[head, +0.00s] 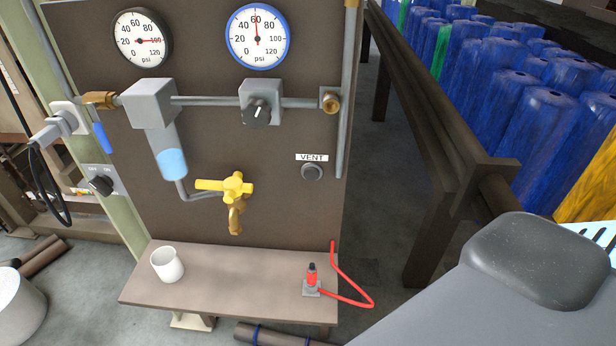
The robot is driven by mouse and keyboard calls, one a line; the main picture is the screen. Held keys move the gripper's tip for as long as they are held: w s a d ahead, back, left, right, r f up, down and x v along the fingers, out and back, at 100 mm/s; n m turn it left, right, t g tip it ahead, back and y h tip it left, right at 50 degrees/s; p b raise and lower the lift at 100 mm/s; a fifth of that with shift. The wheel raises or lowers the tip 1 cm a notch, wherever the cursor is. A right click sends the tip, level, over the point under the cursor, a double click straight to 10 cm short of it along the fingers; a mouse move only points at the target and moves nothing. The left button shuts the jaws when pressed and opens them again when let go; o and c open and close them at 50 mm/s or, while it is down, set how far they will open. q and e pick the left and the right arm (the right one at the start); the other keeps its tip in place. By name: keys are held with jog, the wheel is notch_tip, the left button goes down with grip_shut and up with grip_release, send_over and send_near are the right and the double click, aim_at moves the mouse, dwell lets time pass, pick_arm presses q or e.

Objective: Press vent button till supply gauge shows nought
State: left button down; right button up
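The vent button (312,172) is a round grey knob under a white VENT label (312,157), on the right side of the brown panel (290,215). Nothing touches it. A black-rimmed gauge (140,38) is at the upper left; its red needle points right, near 100 psi. A blue-rimmed gauge (257,36) is to its right; its needle points up, near 60 psi. I see no label telling which gauge is the supply one. Neither gripper shows. A large grey part, seemingly of my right arm, fills the lower right corner.
A white cup (167,264) and red-hosed fitting (312,281) stand on the shelf (235,270). A dark wooden rail (430,110) and blue rolls (530,130) are at the right.

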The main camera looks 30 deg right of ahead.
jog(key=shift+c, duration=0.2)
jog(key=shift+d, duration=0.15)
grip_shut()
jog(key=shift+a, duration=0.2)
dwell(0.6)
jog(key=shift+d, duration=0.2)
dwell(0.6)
